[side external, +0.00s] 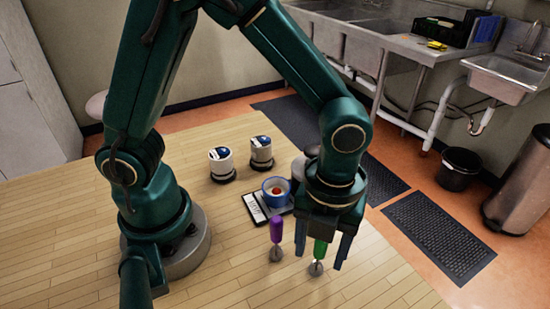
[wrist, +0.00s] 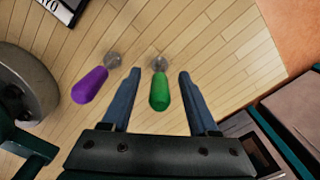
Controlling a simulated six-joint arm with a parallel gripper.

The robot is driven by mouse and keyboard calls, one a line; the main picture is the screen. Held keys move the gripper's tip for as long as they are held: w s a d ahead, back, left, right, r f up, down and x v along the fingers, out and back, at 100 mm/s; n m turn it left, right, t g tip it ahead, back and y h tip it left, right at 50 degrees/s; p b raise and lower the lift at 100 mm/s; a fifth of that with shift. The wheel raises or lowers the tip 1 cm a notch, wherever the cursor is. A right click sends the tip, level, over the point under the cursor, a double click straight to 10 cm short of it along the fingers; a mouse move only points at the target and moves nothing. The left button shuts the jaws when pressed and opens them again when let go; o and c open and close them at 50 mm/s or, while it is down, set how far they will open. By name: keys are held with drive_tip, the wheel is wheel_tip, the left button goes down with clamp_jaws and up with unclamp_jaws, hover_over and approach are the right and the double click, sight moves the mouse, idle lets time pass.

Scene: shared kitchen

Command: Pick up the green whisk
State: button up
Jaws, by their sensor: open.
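The green whisk (side external: 319,252) stands upright on the wooden table, green handle up. In the wrist view the green whisk (wrist: 160,90) shows between the two fingers, nearer the left one, with a gap on each side. My gripper (side external: 321,250) is open around the handle; its fingers (wrist: 156,85) show no contact with it. A similar whisk with a purple handle (side external: 276,230) stands just left of my gripper, and it also shows outside the left finger in the wrist view (wrist: 90,85). The green whisk's top is partly hidden by my gripper in the side view.
A blue and white bowl (side external: 276,199) with something red inside sits on a dark scale (side external: 253,208) behind the whisks. The table's right edge is near my gripper. Bare table lies in front.

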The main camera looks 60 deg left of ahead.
drive_tip(key=shift+f, duration=0.95)
clamp_jaws()
drive_tip(key=shift+r, duration=0.1)
